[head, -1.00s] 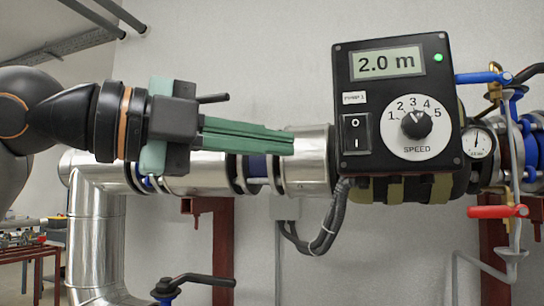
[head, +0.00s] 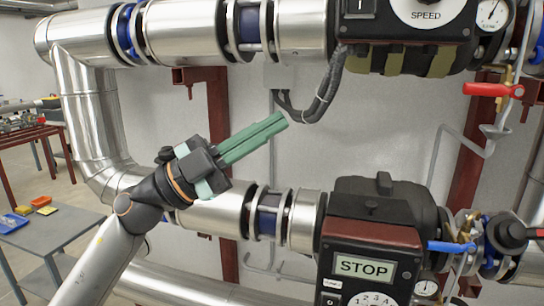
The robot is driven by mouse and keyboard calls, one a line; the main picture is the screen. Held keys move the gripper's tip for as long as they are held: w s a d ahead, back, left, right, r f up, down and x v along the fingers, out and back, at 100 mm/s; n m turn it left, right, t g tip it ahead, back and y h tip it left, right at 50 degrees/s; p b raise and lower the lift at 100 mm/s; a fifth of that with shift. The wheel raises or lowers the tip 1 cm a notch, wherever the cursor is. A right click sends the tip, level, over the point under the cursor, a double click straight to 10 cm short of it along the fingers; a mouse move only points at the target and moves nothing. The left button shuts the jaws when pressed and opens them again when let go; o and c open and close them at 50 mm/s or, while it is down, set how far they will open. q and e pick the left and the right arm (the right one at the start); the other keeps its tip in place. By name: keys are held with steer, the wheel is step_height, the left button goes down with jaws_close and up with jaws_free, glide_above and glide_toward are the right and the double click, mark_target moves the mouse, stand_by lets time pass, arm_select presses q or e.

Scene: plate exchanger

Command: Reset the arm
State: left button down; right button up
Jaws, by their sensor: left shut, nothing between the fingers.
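My left gripper (head: 284,119) has green fingers that lie together, shut with nothing between them. It points up and to the right, in front of the white wall between the upper and lower pipe runs. My left arm (head: 105,255) comes in from the bottom left. My right gripper is not in view.
A lower pump box with a "STOP" display (head: 364,267) stands at the bottom right. An upper pump box (head: 400,12) is cut off at the top. A silver pipe (head: 85,115) runs down at left. A red valve handle (head: 492,90) is at right. A grey table (head: 50,238) stands at left.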

arm_select(q)
steer(key=w+a+f+n+t+y+p, duration=0.1)
steer(key=w+a+f+n+t+y, duration=0.15)
steer(key=f+n+t, duration=0.3)
steer(key=w+a+f+n+t+y+p, duration=0.1)
steer(key=w+a+f+n+t+y, duration=0.1)
steer(key=f+n+t+y, duration=0.35)
steer(key=w+a+f+n+t+y+p, duration=0.1)
steer(key=w+a+f+n+t, duration=0.15)
steer(key=f+n, duration=0.4)
steer(key=s+a+f+n+y, duration=0.1)
steer(key=a+f+n+y, duration=0.15)
steer(key=f, duration=0.25)
steer(key=s+a+f+n+y+p, duration=0.1)
steer(key=f+y, duration=0.2)
steer(key=f, duration=0.3)
steer(key=s+a+f+n+y, duration=0.1)
steer(key=s+f+n+y, duration=0.15)
steer(key=f, duration=0.25)
steer(key=s+a+f+g+y+p, duration=0.1)
steer(key=s+f+g, duration=0.3)
steer(key=s+f, duration=0.7)
steer(key=s+a+f+n+g+y+p, duration=0.1)
steer(key=s+a+f+g+y, duration=0.2)
steer(key=s+f, duration=0.8)
steer(key=shift+s+a+f+g, duration=0.25)
steer(key=shift+f+g, duration=0.65)
steer(key=shift+g, duration=0.25)
steer(key=shift+n, duration=0.25)
